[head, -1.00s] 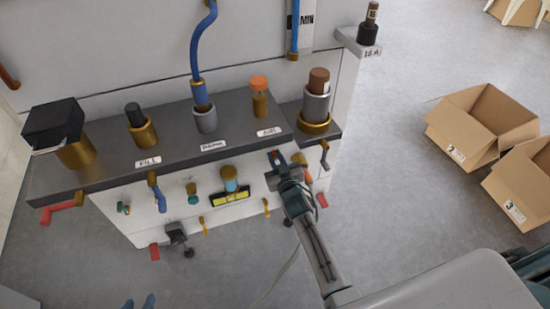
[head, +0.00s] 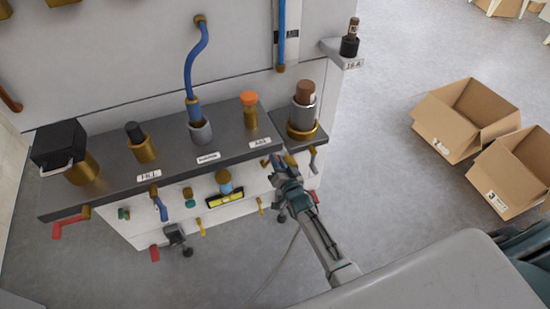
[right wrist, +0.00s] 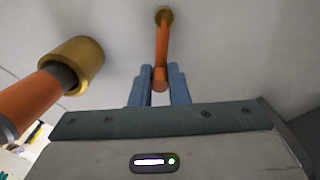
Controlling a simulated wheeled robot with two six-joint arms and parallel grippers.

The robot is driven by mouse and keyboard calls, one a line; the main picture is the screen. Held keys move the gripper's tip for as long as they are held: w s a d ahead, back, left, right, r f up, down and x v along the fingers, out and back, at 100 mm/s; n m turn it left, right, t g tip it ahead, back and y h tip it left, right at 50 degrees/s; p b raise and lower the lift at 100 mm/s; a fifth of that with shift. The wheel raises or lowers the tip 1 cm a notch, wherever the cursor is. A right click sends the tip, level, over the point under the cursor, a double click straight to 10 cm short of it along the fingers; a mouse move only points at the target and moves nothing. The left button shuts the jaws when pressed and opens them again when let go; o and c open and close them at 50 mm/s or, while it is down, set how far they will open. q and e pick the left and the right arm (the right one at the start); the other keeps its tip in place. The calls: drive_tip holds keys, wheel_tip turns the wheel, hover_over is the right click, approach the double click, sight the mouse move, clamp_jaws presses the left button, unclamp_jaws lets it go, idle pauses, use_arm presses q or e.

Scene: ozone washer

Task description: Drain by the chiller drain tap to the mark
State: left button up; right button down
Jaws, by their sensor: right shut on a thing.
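My right gripper (head: 280,162) is at the front edge of the dark shelf, below its right part. In the right wrist view, my right gripper (right wrist: 158,88) is shut on an orange tap lever (right wrist: 161,48), which hangs from a brass fitting (right wrist: 163,14) on a pale panel. In the head view the gripper hides most of this lever. I cannot read a label for it. A blue level column (head: 281,45) runs down a pale strip on the back wall. Its upper part is cut off, and the MIN mark is not readable now. My left gripper is out of view.
A larger brass fitting with an orange part (right wrist: 75,65) is close left of the gripper. Cardboard boxes (head: 465,140) stand on the floor right.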

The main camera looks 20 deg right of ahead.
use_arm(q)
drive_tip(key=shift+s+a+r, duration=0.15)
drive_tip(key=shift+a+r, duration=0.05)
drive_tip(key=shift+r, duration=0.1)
use_arm(e)
drive_tip(key=shift+d+f+m, duration=0.15)
drive_tip(key=shift+d+m, duration=0.05)
drive_tip(key=shift+m, duration=0.2)
drive_tip(key=c, duration=1.4)
unclamp_jaws()
drive_tip(key=shift+s, duration=0.1)
